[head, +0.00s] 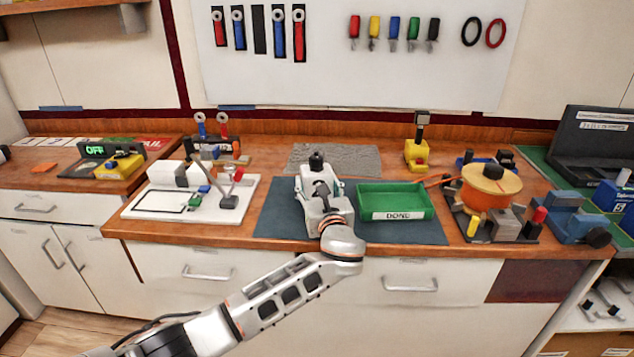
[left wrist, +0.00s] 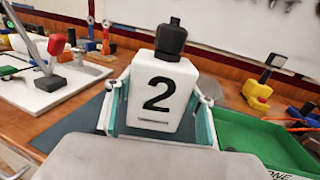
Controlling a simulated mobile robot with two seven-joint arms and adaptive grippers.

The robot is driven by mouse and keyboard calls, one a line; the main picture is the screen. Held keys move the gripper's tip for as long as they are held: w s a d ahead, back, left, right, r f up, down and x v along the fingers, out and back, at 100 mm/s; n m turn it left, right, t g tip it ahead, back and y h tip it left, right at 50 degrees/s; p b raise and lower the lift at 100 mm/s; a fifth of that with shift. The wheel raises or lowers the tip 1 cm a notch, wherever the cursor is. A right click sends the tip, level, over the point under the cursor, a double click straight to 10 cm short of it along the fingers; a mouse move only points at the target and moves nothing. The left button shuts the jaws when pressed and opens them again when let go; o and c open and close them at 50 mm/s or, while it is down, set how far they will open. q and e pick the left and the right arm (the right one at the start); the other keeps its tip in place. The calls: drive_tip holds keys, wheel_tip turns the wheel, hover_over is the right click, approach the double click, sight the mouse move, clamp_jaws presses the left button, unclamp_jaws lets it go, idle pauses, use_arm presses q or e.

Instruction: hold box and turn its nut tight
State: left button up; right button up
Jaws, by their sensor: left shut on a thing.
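A white box with a black 2 on its face (left wrist: 155,85) stands upright on the dark mat (head: 270,215). A black nut (left wrist: 171,38) sits on its top; in the head view the nut (head: 316,160) shows above the box. My left gripper (head: 320,190) comes at the box from the front and is shut on it. In the left wrist view its teal-edged fingers (left wrist: 160,112) press against the left and right sides of the box. The bottom of the box is hidden. How far the nut is down cannot be told. My right gripper is not in view.
A green tray labelled DONE (head: 395,217) lies right of the box. A white board with a lever (head: 150,205) is at left. An orange drum (head: 489,190) and a block fixture stand at right. A yellow stand (head: 416,155) is behind. The mat's left front is clear.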

sight(318, 196)
use_arm(q)
drive_tip(key=shift+f+b, duration=0.85)
drive_tip(key=shift+f, duration=1)
drive_tip(key=shift+f, duration=0.1)
drive_tip(key=shift+d+f, duration=0.1)
drive_tip(key=shift+f, duration=0.05)
idle(0.6)
idle(0.7)
drive_tip(key=o, duration=1.7)
